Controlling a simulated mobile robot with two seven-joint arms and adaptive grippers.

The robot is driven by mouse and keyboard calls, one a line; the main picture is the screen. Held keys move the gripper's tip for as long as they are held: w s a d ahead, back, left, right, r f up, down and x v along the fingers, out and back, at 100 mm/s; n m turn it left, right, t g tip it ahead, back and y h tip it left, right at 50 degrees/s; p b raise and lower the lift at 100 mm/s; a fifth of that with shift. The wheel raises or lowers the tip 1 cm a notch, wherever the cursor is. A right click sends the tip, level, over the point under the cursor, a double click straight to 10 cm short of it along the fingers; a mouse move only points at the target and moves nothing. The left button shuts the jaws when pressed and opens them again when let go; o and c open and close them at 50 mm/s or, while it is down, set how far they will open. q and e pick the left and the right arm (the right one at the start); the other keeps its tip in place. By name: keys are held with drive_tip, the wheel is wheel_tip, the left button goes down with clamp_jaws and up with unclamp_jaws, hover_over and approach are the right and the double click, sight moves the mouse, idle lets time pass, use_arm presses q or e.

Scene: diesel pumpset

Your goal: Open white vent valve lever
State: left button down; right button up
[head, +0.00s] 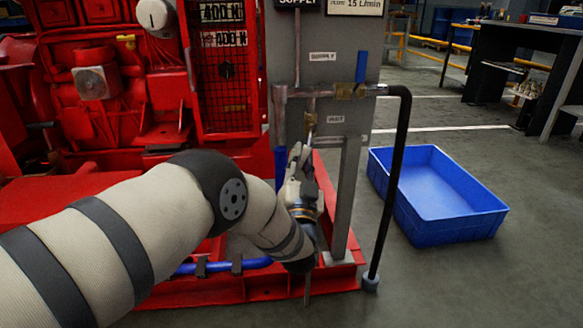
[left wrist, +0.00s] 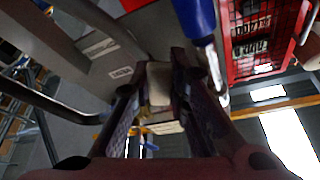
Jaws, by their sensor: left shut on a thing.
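The brass vent valve (head: 311,120) sits on the grey panel beside the "VENT" label (head: 335,119), below the horizontal pipe. My left gripper (head: 300,158) is just below this valve in the head view, and its own arm hides part of it. In the left wrist view the fingers are closed on a pale, whitish block (left wrist: 159,84), which looks like the white vent lever. Most of the lever is hidden by the fingers, so its angle cannot be told. My right gripper is in neither view.
A blue lever (head: 361,66) stands upright on the supply pipe. A blue-coated part (left wrist: 195,17) is close to the fingers in the left wrist view. A black hose (head: 397,170) hangs right of the panel. A blue tub (head: 440,195) stands on the floor; red machinery is left.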

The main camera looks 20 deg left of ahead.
use_arm(q)
drive_tip(key=shift+w+d+f+n+g+y+b, duration=0.2)
drive_tip(key=shift+d+n+y+b, duration=0.3)
drive_tip(key=shift+n, duration=0.65)
drive_tip(key=shift+w+d+f+n+g+y+b, duration=0.1)
drive_tip(key=shift+w+d+n+g+y+b, duration=0.2)
drive_tip(key=shift+n+y, duration=0.65)
drive_tip(key=shift+w+d+f+n+g+y+b, duration=0.2)
drive_tip(key=shift+d+n+b, duration=0.25)
drive_tip(key=shift+n, duration=0.95)
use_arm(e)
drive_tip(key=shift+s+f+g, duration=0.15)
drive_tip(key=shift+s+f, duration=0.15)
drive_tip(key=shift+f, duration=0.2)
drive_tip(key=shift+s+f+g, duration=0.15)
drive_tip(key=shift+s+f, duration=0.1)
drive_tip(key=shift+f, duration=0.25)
use_arm(q)
drive_tip(key=shift+r, duration=0.15)
drive_tip(key=c, duration=1.5)
unclamp_jaws()
drive_tip(key=shift+d, duration=0.1)
drive_tip(key=v, duration=1.1)
drive_tip(key=shift+s+d+f, duration=0.25)
